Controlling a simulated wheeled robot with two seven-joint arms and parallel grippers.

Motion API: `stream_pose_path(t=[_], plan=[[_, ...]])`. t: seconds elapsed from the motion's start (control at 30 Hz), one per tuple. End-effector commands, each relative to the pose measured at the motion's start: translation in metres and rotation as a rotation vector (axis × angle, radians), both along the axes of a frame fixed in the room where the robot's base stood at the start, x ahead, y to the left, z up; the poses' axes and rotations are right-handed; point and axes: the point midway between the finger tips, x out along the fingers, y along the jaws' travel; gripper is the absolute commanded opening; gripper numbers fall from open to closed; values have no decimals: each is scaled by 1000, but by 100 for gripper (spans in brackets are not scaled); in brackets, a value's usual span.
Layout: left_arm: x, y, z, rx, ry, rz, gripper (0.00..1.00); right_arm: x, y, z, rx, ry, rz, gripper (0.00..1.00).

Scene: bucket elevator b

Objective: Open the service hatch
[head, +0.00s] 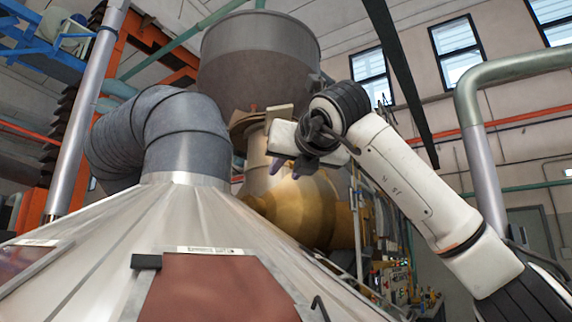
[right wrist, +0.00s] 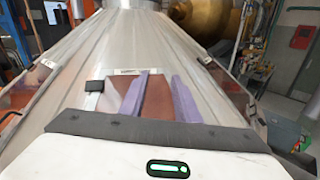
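The hatch is a reddish-brown panel (head: 215,292) on the sloping metal cone, low in the head view. A label strip (head: 210,250) runs along its top edge. A black block (head: 146,261) with a metal strip below it sits at its upper left corner. In the right wrist view the panel (right wrist: 128,88) shows partly behind the purple fingers, with the black block (right wrist: 95,86) to their left. My right gripper (head: 287,168) is raised above the cone, apart from the panel. Its fingers (right wrist: 161,76) are spread with nothing between them. My left gripper is out of view.
The metal cone (head: 95,240) fills the lower foreground. A grey bent duct (head: 185,135) rises from its top. A dark curved handle (head: 320,307) stands right of the panel. Another reddish panel (head: 22,262) lies at the left. A gold vessel (head: 300,210) stands behind.

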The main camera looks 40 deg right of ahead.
Motion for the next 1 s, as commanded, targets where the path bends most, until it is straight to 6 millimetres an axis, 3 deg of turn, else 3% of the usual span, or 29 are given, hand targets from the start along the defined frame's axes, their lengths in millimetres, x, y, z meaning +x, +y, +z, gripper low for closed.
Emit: stream_pose_path(t=[0.37,0.53,1.0], plan=[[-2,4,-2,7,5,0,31,7,-2,-1,-1,0,1,29],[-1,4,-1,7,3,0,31,7,-2,-1,-1,0,1,1],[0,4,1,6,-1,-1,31,6,-2,-1,-1,0,1,0]])
